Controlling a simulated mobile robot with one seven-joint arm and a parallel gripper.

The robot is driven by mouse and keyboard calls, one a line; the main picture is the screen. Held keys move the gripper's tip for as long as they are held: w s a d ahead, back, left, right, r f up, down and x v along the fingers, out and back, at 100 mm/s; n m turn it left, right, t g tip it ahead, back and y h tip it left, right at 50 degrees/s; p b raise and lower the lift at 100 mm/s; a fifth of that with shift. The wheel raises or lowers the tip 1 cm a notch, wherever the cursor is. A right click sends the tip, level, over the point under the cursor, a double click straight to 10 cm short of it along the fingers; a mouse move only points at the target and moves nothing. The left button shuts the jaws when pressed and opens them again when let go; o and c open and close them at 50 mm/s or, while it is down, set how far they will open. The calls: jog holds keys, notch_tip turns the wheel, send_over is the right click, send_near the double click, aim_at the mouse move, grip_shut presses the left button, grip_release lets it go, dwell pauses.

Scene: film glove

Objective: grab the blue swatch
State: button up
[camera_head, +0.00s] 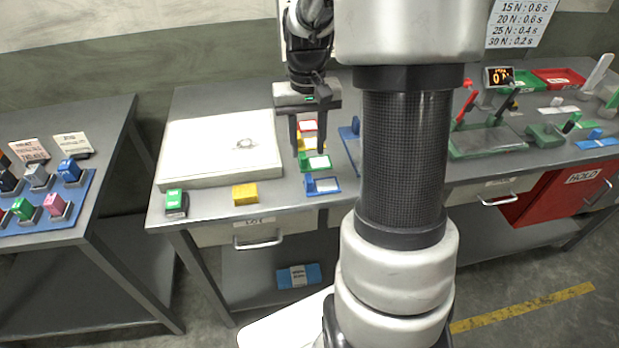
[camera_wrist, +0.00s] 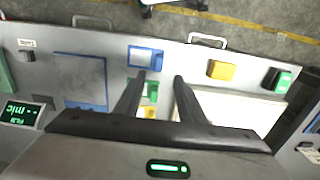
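My gripper (camera_head: 308,151) is open and empty, fingers pointing down over a row of small coloured frames on the bench. Its two fingers also show in the wrist view (camera_wrist: 159,76). A small blue piece with a pale label (camera_head: 322,186) lies at the row's front end, near the bench edge; it shows as a blue frame (camera_wrist: 145,57) just beyond the fingertips in the wrist view. Another blue item (camera_head: 298,275) with a grey band lies on the lower shelf. I cannot tell which blue piece is the swatch.
Green (camera_head: 315,162), yellow and red frames line up behind the blue one. A white slab (camera_head: 220,150) lies to the left. A yellow block (camera_head: 245,194) and a green-topped block (camera_head: 175,202) stand near the front edge. A larger blue outline (camera_wrist: 80,80) lies beside the row.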

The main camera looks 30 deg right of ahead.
aim_at(309, 177)
notch_tip(309, 177, down, 12)
jog(key=shift+d+r, duration=0.15)
jog(key=shift+r, duration=0.05)
dwell(0.4)
grip_shut()
